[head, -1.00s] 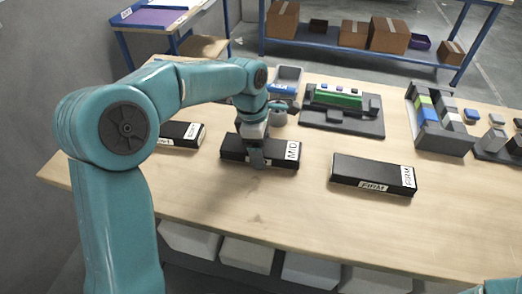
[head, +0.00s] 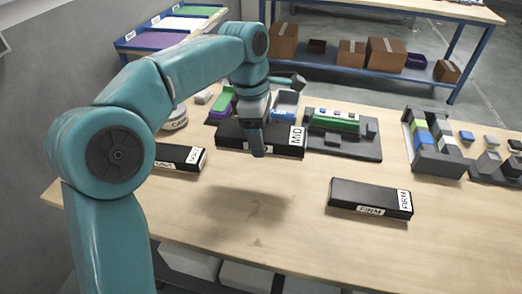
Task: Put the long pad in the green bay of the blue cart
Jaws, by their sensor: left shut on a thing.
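My left gripper (head: 257,148) is shut on the long black pad marked MID (head: 284,145) and holds it level above the table, with a shadow below. The fingers cross the pad's front near its middle. The blue cart (head: 128,45) stands at the upper left, beyond the table. Its top has a green bay (head: 203,11) at the far end, a white bay (head: 180,23) in the middle and a purple bay (head: 155,41) nearest. All three look empty, though my arm hides part of the cart. My right gripper is out of view.
A black pad marked FIRM (head: 370,197) lies at right; a smaller one, partly hidden, (head: 185,156) lies at left. Behind stand a green-and-purple bin (head: 222,105), a fixture (head: 343,134) and a block rack (head: 432,150). The table's front middle is clear.

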